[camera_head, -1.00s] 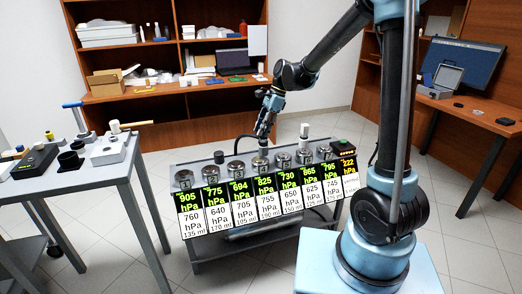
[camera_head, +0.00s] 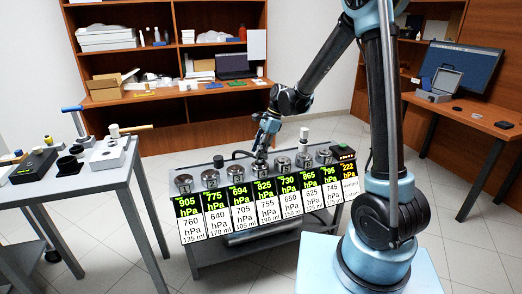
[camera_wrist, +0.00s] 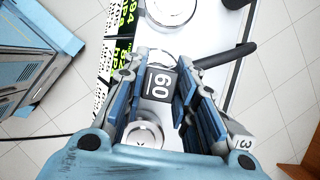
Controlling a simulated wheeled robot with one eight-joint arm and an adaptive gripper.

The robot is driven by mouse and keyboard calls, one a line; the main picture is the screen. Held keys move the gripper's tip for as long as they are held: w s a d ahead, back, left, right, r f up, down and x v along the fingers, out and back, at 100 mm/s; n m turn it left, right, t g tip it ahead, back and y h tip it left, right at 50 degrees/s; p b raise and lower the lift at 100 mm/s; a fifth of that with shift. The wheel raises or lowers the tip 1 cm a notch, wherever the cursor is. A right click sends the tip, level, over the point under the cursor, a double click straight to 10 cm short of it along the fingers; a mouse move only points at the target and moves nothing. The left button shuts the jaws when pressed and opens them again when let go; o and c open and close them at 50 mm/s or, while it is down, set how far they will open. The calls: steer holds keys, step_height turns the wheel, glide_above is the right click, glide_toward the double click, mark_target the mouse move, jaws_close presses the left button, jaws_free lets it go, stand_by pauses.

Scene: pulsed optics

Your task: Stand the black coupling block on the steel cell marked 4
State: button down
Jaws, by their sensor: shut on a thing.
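My gripper (camera_head: 260,150) is over the row of steel cells, at the fourth one from the left. The steel cell marked 4 (camera_head: 259,170) is just below the fingers in the head view, behind the green 825 hPa display. The block is too small in the head view to tell whether its underside touches the cell. In the wrist view a round steel top (camera_wrist: 155,57) shows beside the block, partly hidden.
Other steel cells stand on both sides, including one (camera_head: 183,181) at the left end. A black piece (camera_head: 218,160) and a white cylinder (camera_head: 304,134) stand up along the row. A dark hose (camera_wrist: 225,56) lies nearby. A grey side table (camera_head: 60,185) with fixtures is at left.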

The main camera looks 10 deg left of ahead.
steer(key=c, duration=1.3)
jaws_free()
steer(key=v, duration=1.2)
